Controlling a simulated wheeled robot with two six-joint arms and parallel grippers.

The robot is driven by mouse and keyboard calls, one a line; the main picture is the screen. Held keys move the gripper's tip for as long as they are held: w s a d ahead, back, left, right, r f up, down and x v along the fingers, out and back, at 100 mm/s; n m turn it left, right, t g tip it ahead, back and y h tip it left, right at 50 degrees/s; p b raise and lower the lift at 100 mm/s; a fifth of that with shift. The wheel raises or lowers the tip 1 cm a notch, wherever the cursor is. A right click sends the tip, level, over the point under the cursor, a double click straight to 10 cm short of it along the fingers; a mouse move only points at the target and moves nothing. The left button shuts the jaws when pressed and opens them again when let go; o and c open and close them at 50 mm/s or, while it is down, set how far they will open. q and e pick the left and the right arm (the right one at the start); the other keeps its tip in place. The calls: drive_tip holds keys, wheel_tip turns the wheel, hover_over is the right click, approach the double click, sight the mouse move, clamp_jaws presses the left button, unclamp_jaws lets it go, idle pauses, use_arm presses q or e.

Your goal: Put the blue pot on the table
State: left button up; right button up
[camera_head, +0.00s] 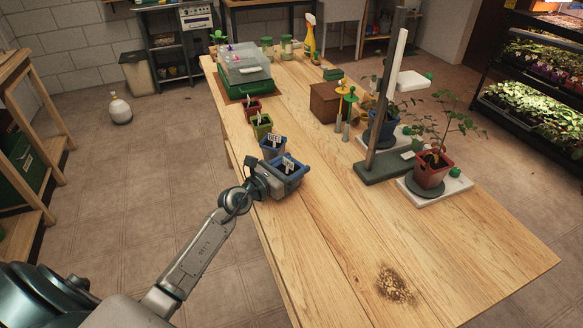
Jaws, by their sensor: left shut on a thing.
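A blue pot (289,184) with dark soil and a white label is at the left edge of the wooden table (360,250). My left gripper (267,181) reaches in from the lower left and is shut on this pot at its near left side. The pot looks upright. I cannot tell whether its base touches the table top. A second, darker blue pot (271,150) with a white label stands just behind it. The fingertips are partly hidden against the pot. My right gripper is not in view.
A green pot (261,131) and a red pot (252,110) stand further back in the row, before a clear-lidded green tray (244,84). A stand's grey-green base (385,168) and a potted plant (433,174) are to the right. The front table is clear except a dark soil patch (395,284).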

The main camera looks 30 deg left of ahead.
use_arm(q)
drive_tip(key=o, duration=1.1)
drive_tip(key=shift+c, duration=0.2)
